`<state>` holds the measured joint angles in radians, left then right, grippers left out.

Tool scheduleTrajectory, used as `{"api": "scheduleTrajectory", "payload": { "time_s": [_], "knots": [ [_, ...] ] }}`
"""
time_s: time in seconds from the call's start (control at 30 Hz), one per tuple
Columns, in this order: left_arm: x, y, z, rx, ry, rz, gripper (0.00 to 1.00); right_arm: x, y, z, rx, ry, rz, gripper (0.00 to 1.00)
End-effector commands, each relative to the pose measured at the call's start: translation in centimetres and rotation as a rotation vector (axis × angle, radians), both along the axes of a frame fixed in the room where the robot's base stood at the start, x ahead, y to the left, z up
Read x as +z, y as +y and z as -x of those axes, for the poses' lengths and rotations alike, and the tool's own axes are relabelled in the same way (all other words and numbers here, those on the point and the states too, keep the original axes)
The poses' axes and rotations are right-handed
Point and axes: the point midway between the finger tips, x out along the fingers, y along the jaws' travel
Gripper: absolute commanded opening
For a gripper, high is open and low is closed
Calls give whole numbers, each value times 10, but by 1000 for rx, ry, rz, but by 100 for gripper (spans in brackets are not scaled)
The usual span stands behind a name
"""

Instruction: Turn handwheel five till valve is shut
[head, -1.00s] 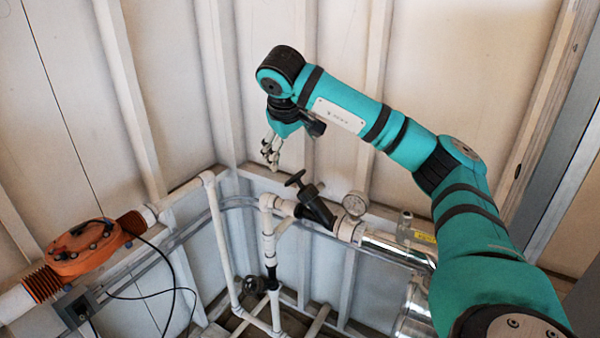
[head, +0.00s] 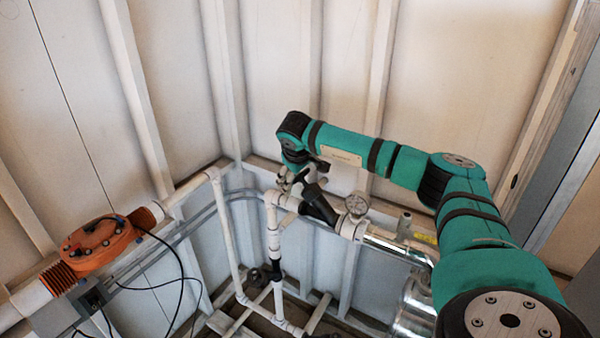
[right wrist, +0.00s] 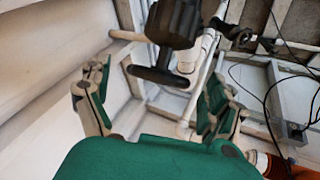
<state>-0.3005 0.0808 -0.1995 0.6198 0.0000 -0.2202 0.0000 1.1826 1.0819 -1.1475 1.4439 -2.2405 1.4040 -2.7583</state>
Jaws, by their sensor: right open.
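A black valve (head: 320,207) sits slanted on the white pipework, with its black handwheel (head: 302,178) at the upper left end. No number on it is legible. In the right wrist view the handwheel (right wrist: 163,76) appears edge-on as a dark bar below the black valve body (right wrist: 175,24). My right gripper (head: 286,181) is just left of the handwheel in the head view. In the right wrist view its fingers are spread wide, one on each side of the bar, with gaps on both sides. It holds nothing. My left gripper is out of view.
A round gauge (head: 357,204) stands just right of the valve. A second dark valve (head: 254,275) sits lower on the pipes. An orange unit (head: 100,245) with black cables is at the left. Ribbed walls close in behind the pipes.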

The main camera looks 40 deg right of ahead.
Motion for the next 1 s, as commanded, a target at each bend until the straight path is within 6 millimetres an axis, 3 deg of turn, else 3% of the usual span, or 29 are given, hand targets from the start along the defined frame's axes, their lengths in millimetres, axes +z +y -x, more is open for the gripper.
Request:
{"api": "scheduleTrajectory", "payload": {
  "time_s": [0.2, 0.5, 0.9, 1.0],
  "knots": [
    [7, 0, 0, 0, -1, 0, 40, -16, -7, -6, 1, 1, 0, 92],
    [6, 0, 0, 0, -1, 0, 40, -18, -7, -7, 1, 0, 0, 92],
    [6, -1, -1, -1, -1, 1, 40, -17, -7, -7, 0, 0, 0, 40],
    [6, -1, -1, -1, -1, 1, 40, -17, -7, -7, -1, 0, 2, 39]
  ]
}}
